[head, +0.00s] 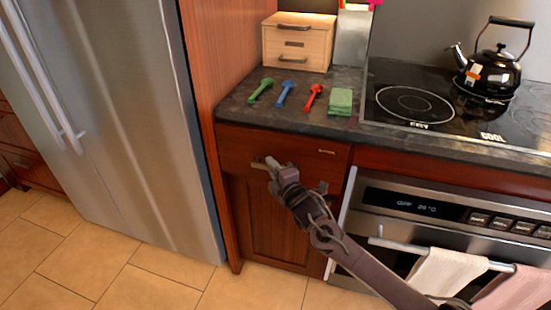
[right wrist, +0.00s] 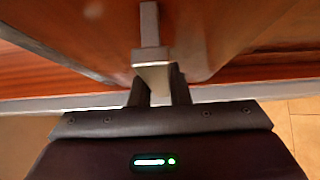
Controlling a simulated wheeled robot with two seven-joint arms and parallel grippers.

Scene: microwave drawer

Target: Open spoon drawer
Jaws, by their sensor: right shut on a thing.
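The drawer (head: 285,147) is a reddish-brown wooden front just under the dark countertop, and it looks flush with the cabinet. Its metal handle (head: 258,165) shows at the left, partly hidden by my right gripper (head: 270,164). In the right wrist view the handle (right wrist: 150,25) runs down between the two dark fingers of my right gripper (right wrist: 160,88), which are shut on it. My right arm reaches in from the lower right. My left gripper is not in view.
A steel fridge (head: 135,110) stands at the left. An oven (head: 440,215) with towels on its rail is at the right. Green, blue and red spoons (head: 286,92) and a green sponge (head: 340,101) lie on the countertop by a small wooden box (head: 298,42). A black kettle (head: 490,70) sits on the hob.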

